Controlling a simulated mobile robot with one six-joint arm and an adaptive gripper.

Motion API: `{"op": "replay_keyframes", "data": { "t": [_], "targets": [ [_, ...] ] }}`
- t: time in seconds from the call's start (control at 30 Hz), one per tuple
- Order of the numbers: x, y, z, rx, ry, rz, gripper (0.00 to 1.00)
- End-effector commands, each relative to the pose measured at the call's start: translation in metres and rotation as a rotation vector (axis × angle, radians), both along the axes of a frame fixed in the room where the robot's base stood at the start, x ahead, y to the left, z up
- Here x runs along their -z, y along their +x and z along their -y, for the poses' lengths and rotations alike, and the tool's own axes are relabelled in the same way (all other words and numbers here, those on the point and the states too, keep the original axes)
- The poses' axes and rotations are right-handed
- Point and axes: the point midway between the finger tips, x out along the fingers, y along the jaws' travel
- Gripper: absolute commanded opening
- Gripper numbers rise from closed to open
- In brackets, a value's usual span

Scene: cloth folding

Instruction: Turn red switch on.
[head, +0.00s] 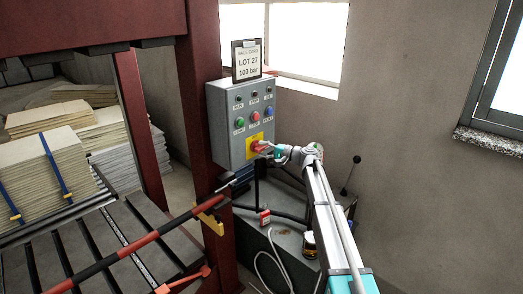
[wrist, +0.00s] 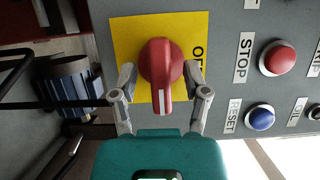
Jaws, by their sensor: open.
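The red switch (wrist: 160,66) is a rotary knob on a yellow plate (wrist: 125,30), low on the grey control box (head: 222,120). In the wrist view its handle's white mark points down toward my gripper, and partly hidden lettering starting "OF" shows to its right. The knob also shows in the head view (head: 259,147). My gripper (wrist: 161,74) is open, with one finger on each side of the knob. I cannot tell whether either finger touches it. In the head view my gripper (head: 266,149) reaches the box from the right.
In the wrist view, a red STOP button (wrist: 277,58) and a blue RESET button (wrist: 260,117) sit right of the switch. A clipboard (head: 246,62) stands atop the box. A dark red post (head: 200,90) stands close on the box's left. A black-and-red bar (head: 145,240) crosses the lower left.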

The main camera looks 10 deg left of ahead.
Motion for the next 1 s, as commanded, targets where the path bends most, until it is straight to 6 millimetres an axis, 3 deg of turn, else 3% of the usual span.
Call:
{"op": "replay_keyframes", "data": {
  "t": [0.63, 1.0],
  "targets": [
    [0.000, -0.025, 0.089, 0.002, -0.002, -0.001, 0.60],
    [0.000, -0.030, 0.108, 0.000, -0.002, -0.001, 0.60]
  ]
}}
